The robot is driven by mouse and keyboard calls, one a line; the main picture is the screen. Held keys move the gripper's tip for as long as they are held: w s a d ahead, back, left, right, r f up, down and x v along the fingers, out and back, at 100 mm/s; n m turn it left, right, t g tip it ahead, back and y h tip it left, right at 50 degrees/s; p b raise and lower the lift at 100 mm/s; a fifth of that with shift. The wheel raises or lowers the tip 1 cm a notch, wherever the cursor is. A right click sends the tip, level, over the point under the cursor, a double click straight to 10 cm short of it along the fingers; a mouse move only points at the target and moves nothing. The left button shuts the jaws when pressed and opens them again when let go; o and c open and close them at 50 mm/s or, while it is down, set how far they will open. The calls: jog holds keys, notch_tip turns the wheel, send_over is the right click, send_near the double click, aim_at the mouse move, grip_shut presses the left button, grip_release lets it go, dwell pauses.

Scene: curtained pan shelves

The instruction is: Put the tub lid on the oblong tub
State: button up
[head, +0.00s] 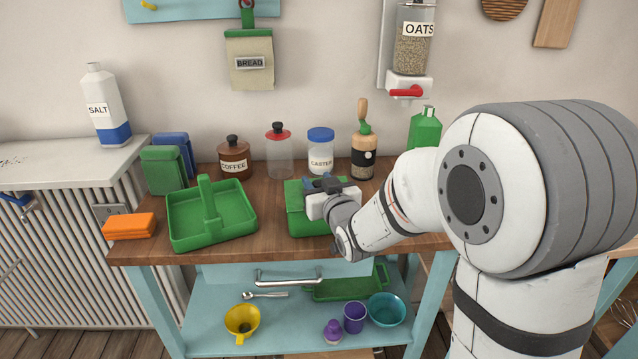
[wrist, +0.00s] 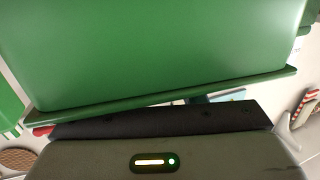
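The green oblong tub (head: 308,226) stands on the wooden counter, right of the green caddy. A green upper slab (head: 294,192), which looks like the tub lid, shows above it at the left of my gripper. I cannot tell whether the slab rests on the tub or is held just over it. My gripper (head: 324,185) is at the top of this green thing and covers its right part. In the wrist view a large green face with a rim (wrist: 160,105) fills the upper part, close to my gripper's dark body. My fingertips are hidden there.
The green caddy (head: 180,222) with an upright handle stands close on the left. A coffee jar (head: 234,165), a red-capped jar (head: 279,158), a caster jar (head: 320,160) and a brush-topped jar (head: 363,160) line the back. Orange sponges (head: 129,226) lie at the left edge.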

jog(key=o, duration=0.3)
jog(key=v, duration=0.7)
jog(key=shift+s+b, duration=0.35)
jog(key=shift+d, duration=0.15)
